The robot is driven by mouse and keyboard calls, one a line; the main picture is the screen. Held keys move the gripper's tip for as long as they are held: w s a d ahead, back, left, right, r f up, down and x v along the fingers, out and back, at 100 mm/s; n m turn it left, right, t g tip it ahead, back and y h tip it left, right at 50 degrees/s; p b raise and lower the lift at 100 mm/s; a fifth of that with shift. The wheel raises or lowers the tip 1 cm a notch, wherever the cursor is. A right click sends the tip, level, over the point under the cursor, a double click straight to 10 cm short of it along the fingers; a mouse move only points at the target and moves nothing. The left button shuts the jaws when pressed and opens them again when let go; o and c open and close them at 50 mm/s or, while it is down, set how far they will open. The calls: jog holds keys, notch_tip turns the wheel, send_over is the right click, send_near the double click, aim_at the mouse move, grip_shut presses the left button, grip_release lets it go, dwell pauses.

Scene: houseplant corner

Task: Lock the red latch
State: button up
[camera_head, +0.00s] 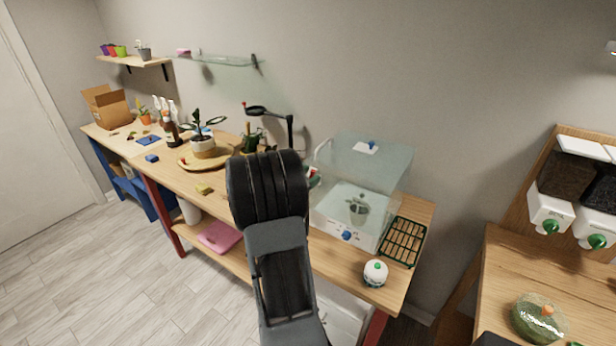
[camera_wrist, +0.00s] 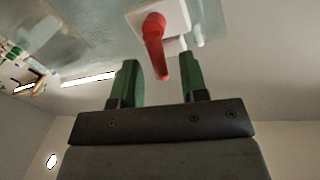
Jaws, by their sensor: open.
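The red latch (camera_wrist: 154,38) is a curved lever on a white plate (camera_wrist: 178,14), fixed to a pale, see-through panel (camera_wrist: 95,25) in the wrist view. Its free end points down in the picture, toward my gripper. My gripper (camera_wrist: 160,68) is open, with one green finger on each side of the lever's lower end. Gaps show on both sides of the lever, and the fingers hold nothing. In the head view my arm hides the gripper, and I cannot make out the red latch there.
A clear-lidded box (camera_head: 363,170) with blue knobs stands on the wooden bench (camera_head: 330,262), right of my arm. A potted plant (camera_head: 203,146) and bottles stand left. Floor is free at left.

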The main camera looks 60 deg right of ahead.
grip_shut()
jog(key=n, duration=0.1)
jog(key=w+n+p, duration=0.1)
jog(key=n, duration=0.1)
jog(key=shift+h, duration=0.3)
dwell(0.3)
grip_release()
jog(key=shift+a, duration=0.1)
jog(key=b+v, duration=0.3)
jog(key=v, duration=1)
jog(key=shift+a, duration=0.35)
